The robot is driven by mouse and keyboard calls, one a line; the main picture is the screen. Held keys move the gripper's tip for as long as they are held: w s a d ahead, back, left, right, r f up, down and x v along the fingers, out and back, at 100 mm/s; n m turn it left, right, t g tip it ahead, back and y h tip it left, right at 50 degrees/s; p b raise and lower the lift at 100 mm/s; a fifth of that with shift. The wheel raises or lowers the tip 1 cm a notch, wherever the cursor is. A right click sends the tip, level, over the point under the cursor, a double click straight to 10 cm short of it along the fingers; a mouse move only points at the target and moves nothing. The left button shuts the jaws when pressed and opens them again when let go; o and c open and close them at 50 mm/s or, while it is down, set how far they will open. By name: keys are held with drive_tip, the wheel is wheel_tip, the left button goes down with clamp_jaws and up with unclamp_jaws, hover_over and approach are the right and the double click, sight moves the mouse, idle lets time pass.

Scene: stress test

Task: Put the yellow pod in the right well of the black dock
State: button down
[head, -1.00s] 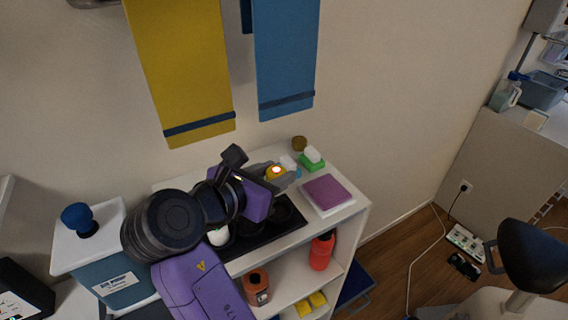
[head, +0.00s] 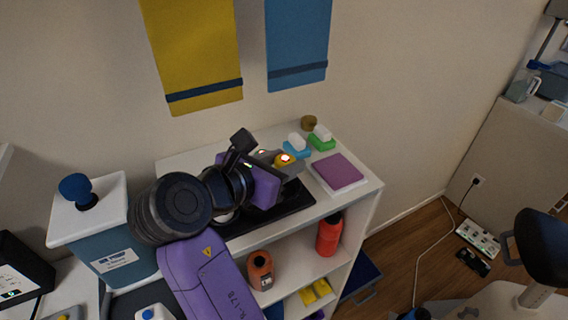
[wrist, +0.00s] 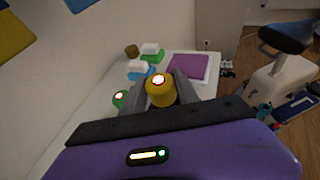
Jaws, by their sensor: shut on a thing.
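The yellow pod (head: 284,160) has a glowing red-white light on top. In the wrist view the yellow pod (wrist: 161,94) sits upright between the two grey fingers. The dock lies on the white shelf top.
A purple book (head: 338,172) lies right of the dock. A blue box with a white lid (head: 90,205) stands left. The wall is close behind.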

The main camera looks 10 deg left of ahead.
drive_tip(key=shift+f+b, duration=0.95)
drive_tip(key=shift+b, duration=0.35)
drive_tip(key=shift+f, duration=1.4)
drive_tip(key=shift+f, duration=0.2)
drive_tip(key=c, duration=0.8)
unclamp_jaws()
drive_tip(key=shift+f, duration=0.15)
drive_tip(key=shift+c, duration=0.2)
drive_tip(key=shift+d, duration=0.1)
drive_tip(key=v, duration=0.5)
drive_tip(key=r+v, duration=0.1)
drive_tip(key=v, duration=0.2)
drive_tip(key=shift+w+b, duration=0.1)
drive_tip(key=shift+b, duration=0.2)
